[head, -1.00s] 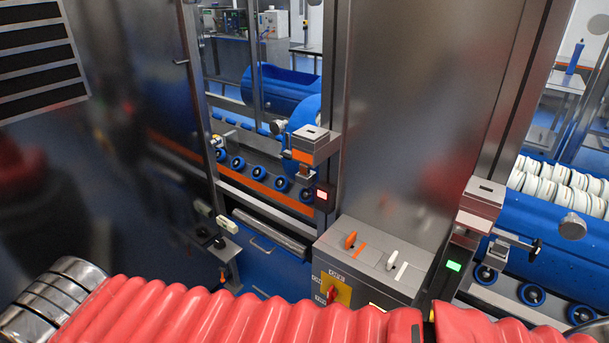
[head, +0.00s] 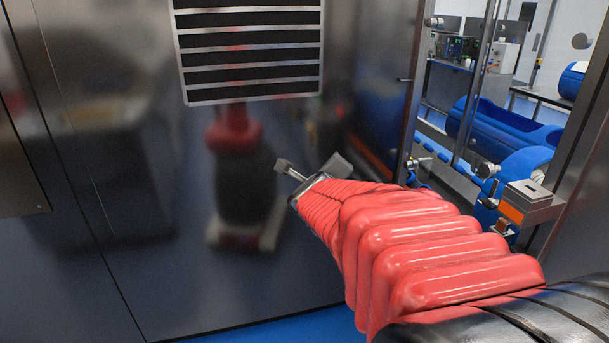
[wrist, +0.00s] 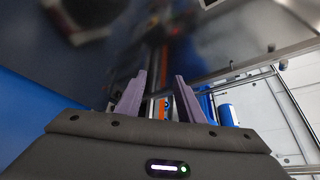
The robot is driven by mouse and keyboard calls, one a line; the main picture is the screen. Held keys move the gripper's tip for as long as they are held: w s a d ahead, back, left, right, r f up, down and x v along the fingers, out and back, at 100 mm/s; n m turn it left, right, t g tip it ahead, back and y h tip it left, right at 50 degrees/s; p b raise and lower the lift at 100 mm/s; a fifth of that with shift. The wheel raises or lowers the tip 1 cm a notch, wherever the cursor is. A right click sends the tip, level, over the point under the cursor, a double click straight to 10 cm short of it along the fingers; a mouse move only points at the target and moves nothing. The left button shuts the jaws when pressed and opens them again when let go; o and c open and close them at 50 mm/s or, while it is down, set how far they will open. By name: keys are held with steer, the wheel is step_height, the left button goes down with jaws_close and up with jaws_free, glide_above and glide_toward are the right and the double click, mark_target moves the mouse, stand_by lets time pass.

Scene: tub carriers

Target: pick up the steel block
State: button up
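I cannot make out a loose steel block in either view. The nearest match is a steel box with an orange front (head: 532,202), fixed beside the opening at the right of the head view; I cannot tell if it is the block. My gripper (head: 310,170) is at the end of my red-sleeved arm in front of a dark steel wall, left of that box. In the wrist view my gripper (wrist: 160,76) shows two purple fingers apart, with nothing between them.
A large reflective steel wall (head: 90,200) with a slotted vent (head: 250,50) fills the left and middle. Through the opening at right are a blue tub (head: 505,124) and a bench (head: 540,97). Blue floor (head: 285,328) shows below the wall.

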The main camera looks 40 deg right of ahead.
steer(key=s+d+f+m+g+h, duration=0.2)
steer(key=s+d+m+g+h, duration=0.15)
steer(key=s+d+m, duration=0.4)
steer(key=s+d+f+m+g, duration=0.2)
steer(key=s+d+m+g, duration=0.3)
steer(key=s+m, duration=0.3)
steer(key=s+d+f+m+g, duration=0.3)
steer(key=s+d+m+g, duration=0.3)
steer(key=s, duration=0.5)
steer(key=shift+d+m+g, duration=0.25)
steer(key=shift+m+g, duration=0.5)
steer(key=shift+m, duration=0.5)
steer(key=shift+f+y, duration=0.1)
steer(key=shift+y, duration=0.15)
glide_toward(502, 221)
steer(key=shift+x, duration=1.45)
steer(key=shift+s, duration=0.1)
steer(key=shift+x, duration=2.55)
